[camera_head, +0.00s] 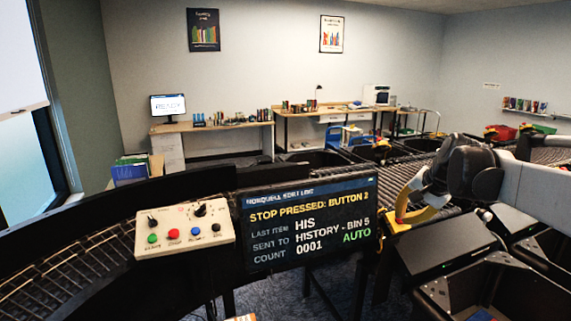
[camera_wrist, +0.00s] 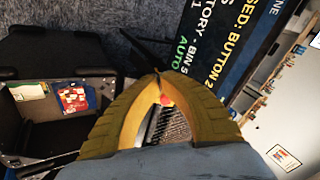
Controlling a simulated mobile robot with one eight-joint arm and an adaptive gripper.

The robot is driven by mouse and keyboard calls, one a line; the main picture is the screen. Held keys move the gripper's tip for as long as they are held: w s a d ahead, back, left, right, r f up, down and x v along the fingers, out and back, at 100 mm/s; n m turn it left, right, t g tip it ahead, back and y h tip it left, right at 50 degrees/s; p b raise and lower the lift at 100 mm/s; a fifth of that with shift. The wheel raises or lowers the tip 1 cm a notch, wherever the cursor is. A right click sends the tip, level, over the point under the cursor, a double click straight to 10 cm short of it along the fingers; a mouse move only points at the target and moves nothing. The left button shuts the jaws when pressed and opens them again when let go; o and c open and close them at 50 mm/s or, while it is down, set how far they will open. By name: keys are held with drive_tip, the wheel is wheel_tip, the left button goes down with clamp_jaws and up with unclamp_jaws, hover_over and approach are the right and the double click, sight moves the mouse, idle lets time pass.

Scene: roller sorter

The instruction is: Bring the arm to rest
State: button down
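My gripper (camera_head: 400,212) is at the right in the head view, pointing down with yellow fingers just right of the sorter screen. Its fingertips (camera_wrist: 160,76) meet in the wrist view, with nothing visible between them. A yellow box (camera_head: 396,225) sits right at the fingertips; I cannot tell whether they touch it. A small red part (camera_wrist: 166,100) shows through the gap behind the fingers. My grey and white arm comes in from the right edge. The screen (camera_head: 308,222) reads "STOP PRESSED: BUTTON 2" and "AUTO".
A control panel (camera_head: 184,228) with knobs and coloured buttons stands left of the screen. Dark bins (camera_head: 515,290) lie at the lower right, below the arm. A roller conveyor (camera_head: 415,168) runs behind the gripper. Desks (camera_head: 215,127) stand by the far wall.

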drive_tip(key=s+a+f+n+b, duration=0.25)
drive_tip(key=s+a+f, duration=0.2)
drive_tip(key=s, duration=0.45)
drive_tip(key=s+a+f+n+b, duration=0.2)
drive_tip(key=s+a+f+b, duration=0.25)
drive_tip(key=s, duration=0.45)
drive_tip(key=s+a+f+n+b, duration=0.2)
drive_tip(key=s+f, duration=0.4)
drive_tip(key=s+a+f+n+t+h+b, duration=0.1)
drive_tip(key=s+a+f+n+b, duration=0.1)
drive_tip(key=s+f, duration=0.4)
drive_tip(key=shift+s, duration=0.7)
drive_tip(key=shift+n, duration=0.25)
